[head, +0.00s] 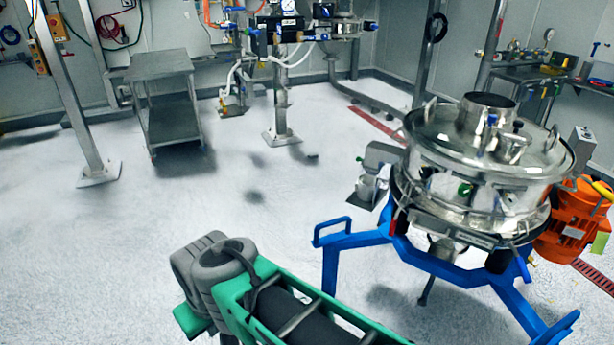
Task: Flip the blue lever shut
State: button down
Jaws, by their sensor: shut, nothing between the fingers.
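A round steel powder sifter (480,180) stands on a blue frame at the right. A small blue part (491,119) sits on its lid beside the central steel collar. Another narrow blue piece (524,270) hangs near the sifter's lower right rim. I cannot tell which of these is the blue lever, or whether it is open or shut. My green and grey arm crosses the bottom middle, left of the frame. My gripper does not show.
The blue frame (352,239) reaches left beside my arm. An orange motor (576,220) is at the sifter's right. A steel cart (165,100) stands at the back left. The pale floor on the left is clear.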

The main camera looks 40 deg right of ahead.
aim_at(524, 271)
jog(key=z, duration=2.55)
jog(key=k, duration=1.35)
jog(key=u, duration=0.2)
jog(key=i, duration=0.45)
jog(key=z, duration=0.9)
jog(key=i, duration=0.75)
jog(key=u, duration=0.45)
jog(key=i, duration=0.95)
jog(key=u, duration=0.85)
